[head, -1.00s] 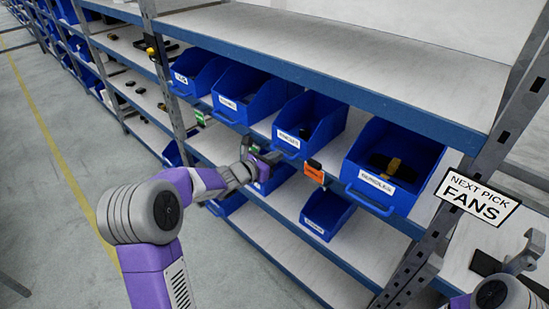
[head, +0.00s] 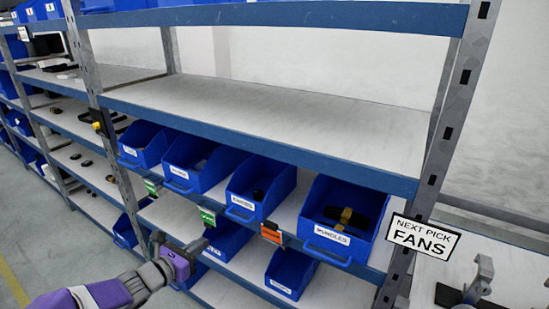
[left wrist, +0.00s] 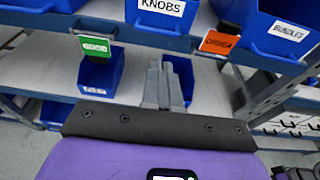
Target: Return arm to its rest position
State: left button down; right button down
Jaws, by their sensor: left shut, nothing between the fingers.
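My left arm comes in at the lower left of the head view. Its purple left gripper (head: 196,245) is shut and empty, in front of the lower blue bins of the rack. In the left wrist view its grey fingers (left wrist: 163,84) lie together, overlapping a small blue bin (left wrist: 180,75) behind them. I see no object between them. I cannot make out my right gripper.
The rack holds several blue bins, including the knobs bin (head: 258,190) and the bundles bin (head: 330,238) with dark and yellow parts inside. The rack's right post (head: 445,130) and a NEXT PICK FANS sign (head: 423,237) stand at right. The upper shelf (head: 270,105) is bare.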

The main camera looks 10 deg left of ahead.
pick_arm(q)
jog(key=s+d+f+m+g+h, duration=0.1)
jog(key=s+d+f+m+g, duration=0.2)
jog(key=f, duration=0.5)
jog(key=s+d+f+m+g, duration=0.25)
jog(key=d+f+g, duration=0.2)
jog(key=f, duration=0.35)
jog(key=s+d+f+m+g, duration=0.2)
jog(key=s+d+f+m, duration=0.2)
jog(key=f+m, duration=0.3)
jog(key=s+d+f+m+g+y, duration=0.1)
jog(key=s+d+f+m+g, duration=0.1)
jog(key=s+d+f+m, duration=0.3)
jog(key=s+d+f+m+g+y, duration=0.1)
jog(key=s+d+f+m, duration=0.3)
jog(key=s+f+m, duration=0.4)
notch_tip(320, 180, down, 3)
jog(key=m+g, duration=0.1)
jog(key=m, duration=0.3)
jog(key=shift+s+d+r, duration=0.15)
jog(key=shift+s, duration=0.1)
